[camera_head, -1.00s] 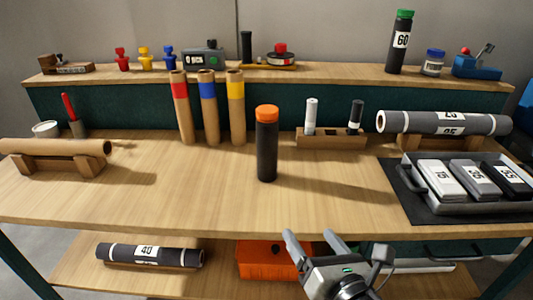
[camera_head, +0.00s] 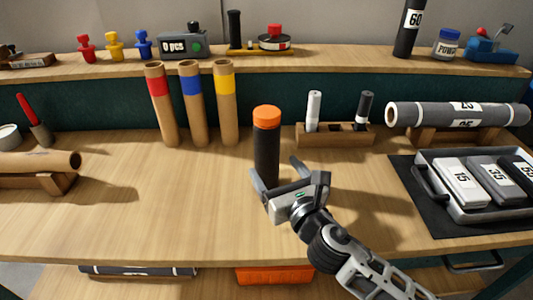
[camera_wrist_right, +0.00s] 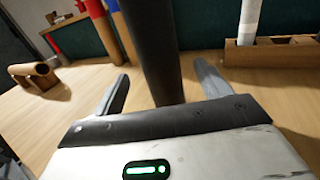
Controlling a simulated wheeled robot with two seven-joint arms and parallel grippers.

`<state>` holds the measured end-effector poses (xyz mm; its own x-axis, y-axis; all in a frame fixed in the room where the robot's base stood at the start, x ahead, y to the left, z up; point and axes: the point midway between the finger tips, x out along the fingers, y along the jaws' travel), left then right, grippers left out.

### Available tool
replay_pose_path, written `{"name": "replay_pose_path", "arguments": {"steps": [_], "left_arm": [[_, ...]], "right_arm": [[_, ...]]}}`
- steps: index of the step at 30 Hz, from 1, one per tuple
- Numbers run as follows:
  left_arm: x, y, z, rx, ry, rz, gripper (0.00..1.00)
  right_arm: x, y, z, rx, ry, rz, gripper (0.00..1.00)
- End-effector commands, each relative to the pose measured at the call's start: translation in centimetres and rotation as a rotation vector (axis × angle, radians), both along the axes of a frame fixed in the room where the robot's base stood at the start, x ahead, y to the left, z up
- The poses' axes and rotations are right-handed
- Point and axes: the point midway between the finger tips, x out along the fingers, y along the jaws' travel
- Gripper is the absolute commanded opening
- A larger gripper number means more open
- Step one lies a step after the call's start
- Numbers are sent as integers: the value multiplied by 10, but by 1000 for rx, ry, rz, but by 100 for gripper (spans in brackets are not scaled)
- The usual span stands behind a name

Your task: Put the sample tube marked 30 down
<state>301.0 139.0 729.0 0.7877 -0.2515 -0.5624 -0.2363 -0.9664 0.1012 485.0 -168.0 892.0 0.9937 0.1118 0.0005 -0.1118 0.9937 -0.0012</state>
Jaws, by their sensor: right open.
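A black tube (camera_head: 266,150) with an orange cap stands upright on the bench top near the middle. No number shows on the side facing me, so I cannot tell if it is the one marked 30. My right gripper (camera_head: 278,173) is open low at the tube, with one finger on each side of it. In the right wrist view the tube (camera_wrist_right: 153,45) rises between the two open fingers (camera_wrist_right: 162,85), with a gap on each side. My left gripper is not in view.
Three cardboard tubes (camera_head: 191,105) stand behind to the left. A wooden marker block (camera_head: 334,135) is behind to the right. A grey roll (camera_head: 455,114) lies on a cradle, and a tray (camera_head: 430,178) holds numbered cases at right. The left-front bench top is clear.

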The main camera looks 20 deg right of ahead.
Motion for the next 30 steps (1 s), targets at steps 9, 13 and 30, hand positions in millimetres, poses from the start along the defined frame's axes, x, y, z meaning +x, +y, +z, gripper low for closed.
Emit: {"name": "replay_pose_path", "arguments": {"steps": [9, 13, 30], "left_arm": [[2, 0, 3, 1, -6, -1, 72], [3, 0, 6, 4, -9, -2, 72], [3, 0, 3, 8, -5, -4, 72]], "right_arm": [[28, 3, 1, 1, 0, -1, 76], [49, 5, 3, 3, -1, -1, 76], [70, 8, 1, 2, 1, 0, 40]]}}
